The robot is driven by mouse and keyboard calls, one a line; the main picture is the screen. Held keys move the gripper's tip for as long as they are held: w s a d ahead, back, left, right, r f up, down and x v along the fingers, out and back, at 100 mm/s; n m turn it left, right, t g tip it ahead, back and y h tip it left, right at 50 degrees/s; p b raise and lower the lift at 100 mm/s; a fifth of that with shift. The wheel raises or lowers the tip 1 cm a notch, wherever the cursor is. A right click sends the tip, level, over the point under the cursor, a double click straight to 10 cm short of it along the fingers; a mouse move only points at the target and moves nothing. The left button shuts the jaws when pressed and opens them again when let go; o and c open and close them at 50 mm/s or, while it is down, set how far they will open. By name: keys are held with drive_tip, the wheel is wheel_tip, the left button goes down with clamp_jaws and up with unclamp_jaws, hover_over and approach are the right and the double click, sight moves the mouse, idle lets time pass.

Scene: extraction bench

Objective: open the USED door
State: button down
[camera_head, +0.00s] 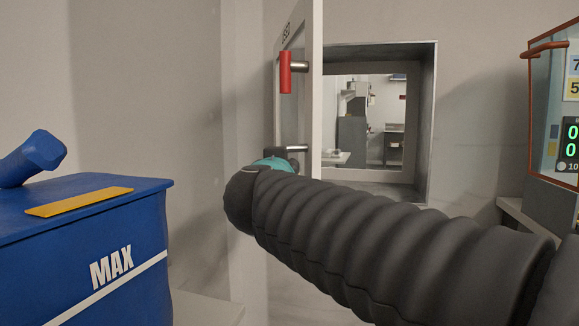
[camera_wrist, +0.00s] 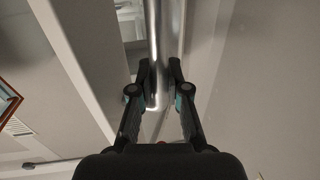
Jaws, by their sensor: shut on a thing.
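The hatch door (camera_head: 314,110) stands swung open to the left of its wall opening (camera_head: 428,120), seen almost edge-on. A red part (camera_head: 286,73) shows high on the door's handle, with metal mounts above and below. In the wrist view a shiny metal bar (camera_wrist: 166,35) runs between the fingertips of my gripper (camera_wrist: 160,75), which is shut on it. In the head view my arm hides most of the gripper and the handle's lower end.
A blue bin (camera_head: 120,225) marked MAX stands at the left, with a yellow strip (camera_head: 80,201) and a blue object (camera_head: 32,158) on top. An orange-framed display case (camera_head: 553,110) is at the right. Through the opening another room shows.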

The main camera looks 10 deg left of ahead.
drive_tip(key=c, duration=1.2)
unclamp_jaws()
drive_tip(key=shift+a+f, duration=0.1)
drive_tip(key=shift+f, duration=0.15)
drive_tip(key=shift+o, duration=0.3)
drive_tip(key=shift+r, duration=0.1)
drive_tip(key=shift+s, duration=0.1)
drive_tip(key=s, duration=1.2)
drive_tip(key=shift+d, duration=0.3)
